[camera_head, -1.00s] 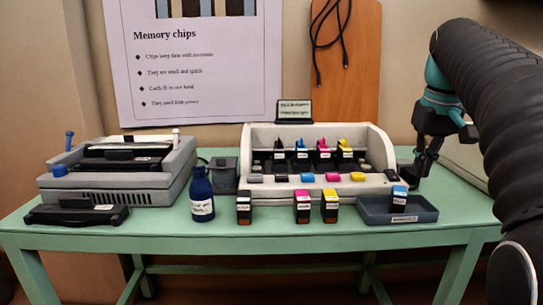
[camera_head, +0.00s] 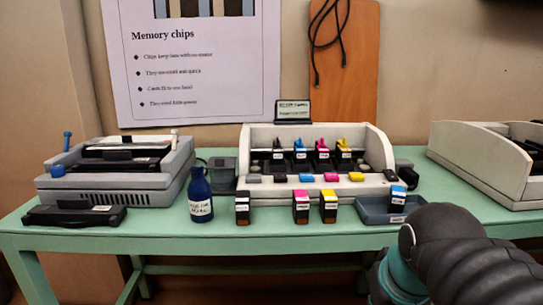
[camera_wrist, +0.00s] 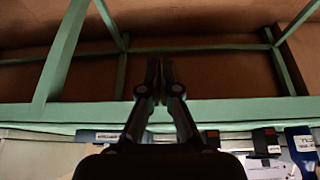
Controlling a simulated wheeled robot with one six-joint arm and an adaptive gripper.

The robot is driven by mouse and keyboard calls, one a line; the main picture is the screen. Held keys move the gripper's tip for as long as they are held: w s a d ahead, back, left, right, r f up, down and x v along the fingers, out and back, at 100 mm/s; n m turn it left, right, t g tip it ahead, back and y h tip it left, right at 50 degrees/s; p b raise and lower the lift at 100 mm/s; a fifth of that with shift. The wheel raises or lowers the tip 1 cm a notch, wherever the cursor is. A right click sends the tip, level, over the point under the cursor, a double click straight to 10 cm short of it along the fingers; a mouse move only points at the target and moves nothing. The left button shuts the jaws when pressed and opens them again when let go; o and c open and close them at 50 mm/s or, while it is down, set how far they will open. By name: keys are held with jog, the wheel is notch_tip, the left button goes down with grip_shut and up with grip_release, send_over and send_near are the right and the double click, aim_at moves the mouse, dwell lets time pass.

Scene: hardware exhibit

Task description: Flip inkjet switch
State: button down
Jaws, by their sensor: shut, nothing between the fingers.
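The white inkjet printer (camera_head: 260,133) stands open at the back middle of the green table. Four black holders with black, blue, magenta and yellow tops (camera_head: 320,155) sit inside it, and coloured blocks line its front ledge. I cannot make out for sure which part is its switch; a small dark block (camera_head: 403,167) sits at its right side and a dark grey box (camera_head: 222,175) at its left. My gripper (camera_wrist: 160,65) is shut and empty in the wrist view, in front of the table's edge (camera_wrist: 215,111). In the head view it is out of sight; only my arm shows, at lower right.
Cartridges (camera_head: 301,207), a blue bottle (camera_head: 200,195) and a blue-grey tray (camera_head: 372,210) holding a cartridge line the front. A grey printer (camera_head: 110,185) with a black cartridge (camera_head: 75,215) before it is at left. Another white machine (camera_head: 475,160) is at right.

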jog(key=s+a+f, duration=0.1)
jog(key=s+f, duration=0.2)
jog(key=f, duration=0.2)
jog(key=shift+s+a+f+t, duration=0.15)
jog(key=shift+s+t, duration=0.05)
jog(key=shift+t, duration=0.1)
jog(key=w+d+r+t+b, duration=0.2)
jog(key=w+d+r+b, duration=0.3)
jog(key=w+r, duration=0.7)
jog(key=w+d+r+t+b, duration=0.3)
jog(key=w+d+r+b, duration=0.2)
jog(key=w+d+r, duration=0.5)
notch_tip(320, 180, up, 4)
jog(key=w, duration=0.2)
jog(key=shift+w+r+t+y+b, duration=0.15)
jog(key=shift+w+t+y+b, duration=0.15)
jog(key=shift+b, duration=0.05)
jog(key=shift+a, duration=0.1)
